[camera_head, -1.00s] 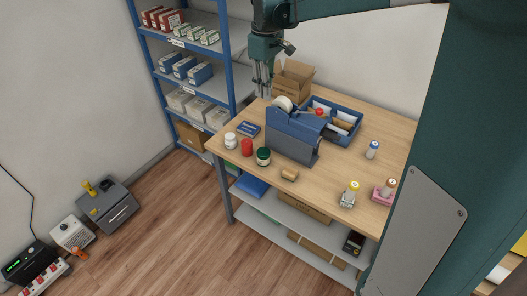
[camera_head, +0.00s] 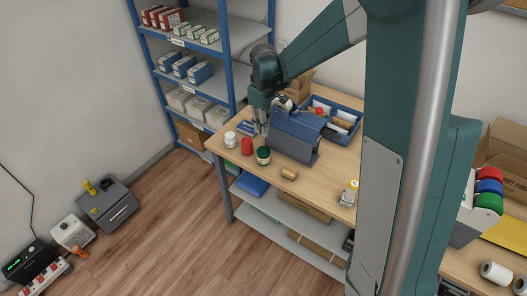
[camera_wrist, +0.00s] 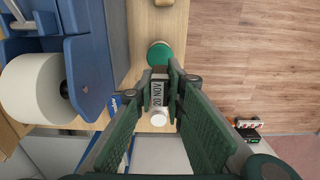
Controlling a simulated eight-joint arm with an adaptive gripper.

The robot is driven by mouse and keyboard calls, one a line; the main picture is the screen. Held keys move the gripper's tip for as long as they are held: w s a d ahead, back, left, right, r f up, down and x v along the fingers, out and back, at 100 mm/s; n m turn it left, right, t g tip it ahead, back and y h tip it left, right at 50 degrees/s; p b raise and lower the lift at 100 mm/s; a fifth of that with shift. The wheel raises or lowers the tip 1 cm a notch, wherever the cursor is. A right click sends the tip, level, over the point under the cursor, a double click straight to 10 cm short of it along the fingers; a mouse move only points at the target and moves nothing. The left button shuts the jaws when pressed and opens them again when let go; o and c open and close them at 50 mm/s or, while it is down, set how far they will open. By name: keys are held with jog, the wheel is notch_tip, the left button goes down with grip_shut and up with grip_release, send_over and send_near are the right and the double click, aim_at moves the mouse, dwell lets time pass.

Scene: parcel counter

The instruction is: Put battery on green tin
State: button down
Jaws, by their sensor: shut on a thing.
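The green tin (camera_head: 263,155) stands near the counter's front edge. In the head view my gripper (camera_head: 261,127) points down over the counter, behind the green tin and left of the blue tape dispenser. The battery is too small to make out there.
A red jar (camera_head: 247,146) and a white jar (camera_head: 230,140) stand in line left of the green tin. The blue tape dispenser (camera_head: 296,130) stands close on the right. A wooden piece (camera_head: 289,173) lies in front. A blue tray (camera_head: 345,118) is behind.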

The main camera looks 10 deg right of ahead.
jog(key=shift+f, duration=0.15)
send_over(264, 151)
jog(key=shift+w+a+f, duration=0.1)
jog(key=shift+f, duration=2.8)
jog(key=shift+f, duration=2.05)
jog(key=shift+f, duration=0.2)
jog(key=c, duration=2.4)
grip_release()
jog(key=shift+o, duration=0.2)
jog(key=shift+r, duration=0.15)
jog(key=shift+r, duration=6.05)
